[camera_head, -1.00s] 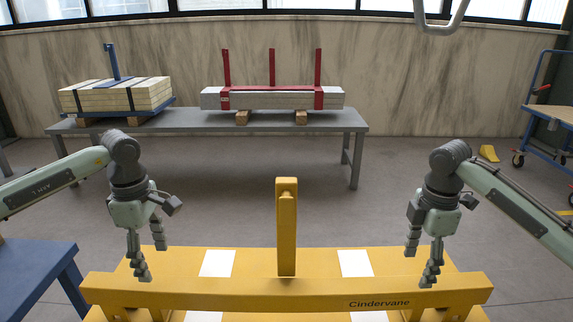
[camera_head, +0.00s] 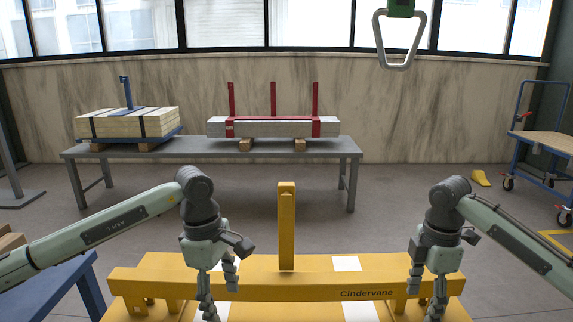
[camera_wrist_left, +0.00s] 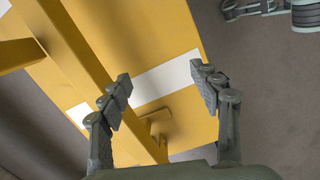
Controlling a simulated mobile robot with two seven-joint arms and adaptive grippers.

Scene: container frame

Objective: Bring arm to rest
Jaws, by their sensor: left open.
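My left gripper (camera_head: 219,292) hangs pointing down at the left part of the yellow frame (camera_head: 250,285) marked "Cindervane". In the left wrist view its fingers (camera_wrist_left: 160,85) are spread and empty, with the yellow frame and a white patch (camera_wrist_left: 168,82) beyond them. My right gripper (camera_head: 424,290) hangs pointing down at the right end of the frame. A yellow post (camera_head: 287,228) stands upright at the middle of the frame, between the two grippers.
A grey table (camera_head: 215,150) at the back bears a strapped stack of boards (camera_head: 128,122) and a grey beam bundle with red brackets (camera_head: 272,128). A metal hook ring (camera_head: 399,40) hangs overhead. A blue trolley (camera_head: 545,140) stands right. A blue table (camera_head: 60,285) is front left.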

